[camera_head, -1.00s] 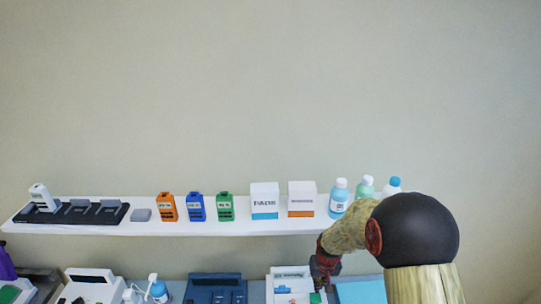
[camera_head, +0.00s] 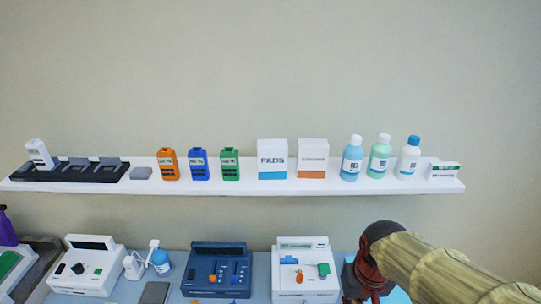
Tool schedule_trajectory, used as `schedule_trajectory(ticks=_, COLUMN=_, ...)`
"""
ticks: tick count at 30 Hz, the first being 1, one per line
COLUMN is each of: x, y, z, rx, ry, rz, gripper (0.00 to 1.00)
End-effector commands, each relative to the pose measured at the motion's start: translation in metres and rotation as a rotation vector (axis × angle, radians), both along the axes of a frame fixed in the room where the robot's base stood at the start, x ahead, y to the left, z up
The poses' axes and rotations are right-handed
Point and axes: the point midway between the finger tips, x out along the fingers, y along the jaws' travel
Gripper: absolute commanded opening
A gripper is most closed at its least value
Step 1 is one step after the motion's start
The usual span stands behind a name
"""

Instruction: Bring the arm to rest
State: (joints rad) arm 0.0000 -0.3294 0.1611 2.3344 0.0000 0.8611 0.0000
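My arm enters from the lower right in the head view. Its pale, wood-patterned link runs down to the right from a dark and red joint. A dark red part of my arm stands over the right end of the counter, beside the right white device (camera_head: 305,262). My gripper's fingers cannot be made out, so I cannot tell whether it is open or shut, or whether it holds anything.
A white wall shelf (camera_head: 230,188) holds a charging dock (camera_head: 70,173), orange, blue and green units, two boxes and several bottles. The wall above is clear.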

Motion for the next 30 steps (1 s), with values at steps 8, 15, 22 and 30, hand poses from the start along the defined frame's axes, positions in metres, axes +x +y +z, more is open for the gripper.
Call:
schedule_trajectory(ticks=8, x=-0.047, y=0.0, z=-0.006, rx=0.0, ry=-0.188, rz=0.0, gripper=0.0)
schedule_trajectory(ticks=15, x=-0.06, y=0.0, z=0.0, rx=0.0, ry=-0.358, rz=0.0, gripper=0.0)
schedule_trajectory(ticks=22, x=-0.062, y=0.0, z=-0.003, rx=0.0, ry=-0.378, rz=0.0, gripper=0.0)
schedule_trajectory(ticks=30, x=-0.061, y=0.0, z=-0.001, rx=0.0, ry=-0.378, rz=0.0, gripper=0.0)
